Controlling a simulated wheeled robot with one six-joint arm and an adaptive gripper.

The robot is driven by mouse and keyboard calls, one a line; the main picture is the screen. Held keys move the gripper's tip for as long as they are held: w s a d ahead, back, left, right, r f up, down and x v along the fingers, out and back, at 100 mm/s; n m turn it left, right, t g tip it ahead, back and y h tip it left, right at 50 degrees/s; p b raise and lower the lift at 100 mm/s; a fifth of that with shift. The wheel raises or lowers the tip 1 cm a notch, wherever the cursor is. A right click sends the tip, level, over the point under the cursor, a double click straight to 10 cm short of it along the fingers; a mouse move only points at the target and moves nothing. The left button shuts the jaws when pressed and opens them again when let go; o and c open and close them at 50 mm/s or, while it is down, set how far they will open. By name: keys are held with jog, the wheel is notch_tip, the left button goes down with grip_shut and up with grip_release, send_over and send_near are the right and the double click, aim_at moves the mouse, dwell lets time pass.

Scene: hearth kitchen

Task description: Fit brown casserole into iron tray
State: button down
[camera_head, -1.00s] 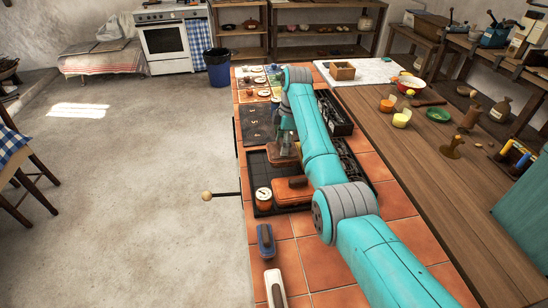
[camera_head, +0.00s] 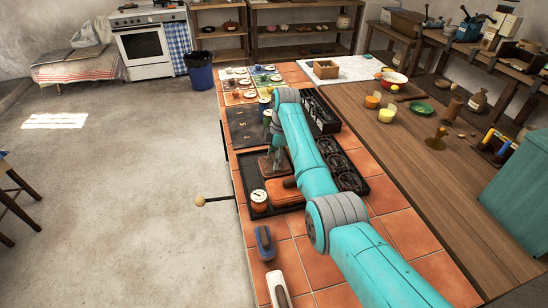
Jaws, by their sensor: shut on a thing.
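My gripper (camera_head: 277,155) reaches down over the black iron tray (camera_head: 246,174) on the tiled counter, partly hidden by my teal arm. It is shut on a small brown piece, apparently the brown casserole (camera_head: 265,165), at the tray's far part. I cannot tell whether this piece rests on the tray floor or hangs just above it. A second, more orange-brown piece with a dark handle (camera_head: 284,192) lies in the near part, its right side behind my arm. A round white-faced dial (camera_head: 259,200) stands in the near left corner.
A black rack with round shapes (camera_head: 347,172) lies right of my arm. A dark numbered board (camera_head: 248,124) lies beyond the tray. A blue item (camera_head: 264,243) and a white item (camera_head: 277,289) lie nearer. A knobbed rod (camera_head: 200,201) juts out left.

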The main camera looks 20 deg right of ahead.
jog(key=shift+c, duration=0.9)
grip_release()
notch_tip(320, 180, up, 12)
jog(key=d, duration=0.1)
jog(key=shift+d, duration=0.4)
jog(key=shift+r, duration=0.1)
